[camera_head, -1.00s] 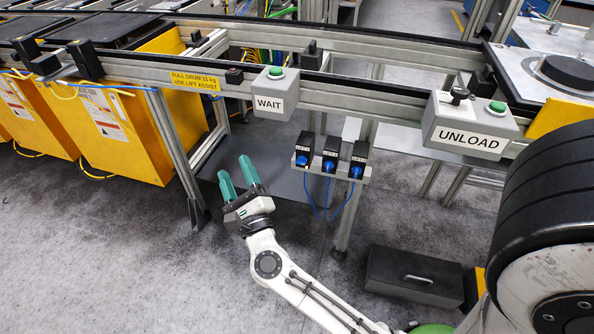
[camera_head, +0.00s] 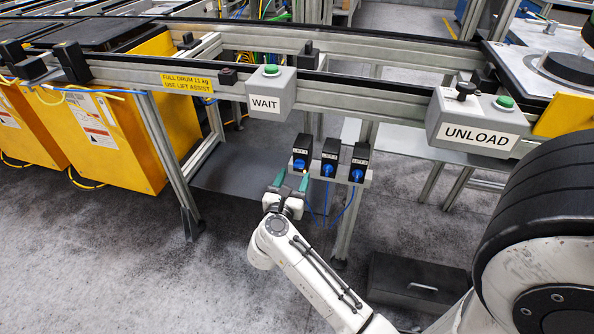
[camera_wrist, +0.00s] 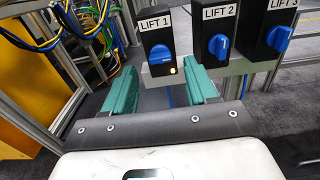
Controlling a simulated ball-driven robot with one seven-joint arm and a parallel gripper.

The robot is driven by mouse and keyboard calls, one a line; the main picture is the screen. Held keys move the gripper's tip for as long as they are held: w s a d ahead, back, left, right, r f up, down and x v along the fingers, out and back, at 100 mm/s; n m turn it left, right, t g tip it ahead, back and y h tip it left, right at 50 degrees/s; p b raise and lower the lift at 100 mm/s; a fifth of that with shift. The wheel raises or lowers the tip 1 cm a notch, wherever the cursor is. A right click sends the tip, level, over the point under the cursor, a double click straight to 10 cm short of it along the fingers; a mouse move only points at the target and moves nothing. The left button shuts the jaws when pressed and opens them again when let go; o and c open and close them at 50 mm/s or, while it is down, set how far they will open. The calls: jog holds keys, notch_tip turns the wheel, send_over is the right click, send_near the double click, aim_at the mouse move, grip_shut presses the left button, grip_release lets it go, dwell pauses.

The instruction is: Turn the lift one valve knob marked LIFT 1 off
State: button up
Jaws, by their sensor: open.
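The LIFT 1 valve is a black box (camera_head: 303,146) with a blue knob (camera_head: 300,165), leftmost of three on a rail under the conveyor. In the wrist view its blue knob (camera_wrist: 162,56) slants from upper left to lower right, with a small amber light lit at the box's lower right. My gripper (camera_head: 291,181) is just below and in front of this valve. Its teal fingers are open and empty, spread left and right of the LIFT 1 box in the wrist view (camera_wrist: 160,82). The knob appears ahead of the fingertips, apart from them.
The LIFT 2 knob (camera_wrist: 220,46) and LIFT 3 knob (camera_wrist: 279,37) stand close on the right. Blue hoses hang below the valves. The WAIT box (camera_head: 270,92) and UNLOAD box (camera_head: 472,123) are on the conveyor rail above. A leg post (camera_head: 351,215) stands below the valves.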

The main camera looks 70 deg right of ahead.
aim_at(298, 168)
jog(key=shift+w+d, duration=0.15)
jog(key=shift+d, duration=1.8)
jog(key=c, duration=1.1)
jog(key=shift+o, duration=0.2)
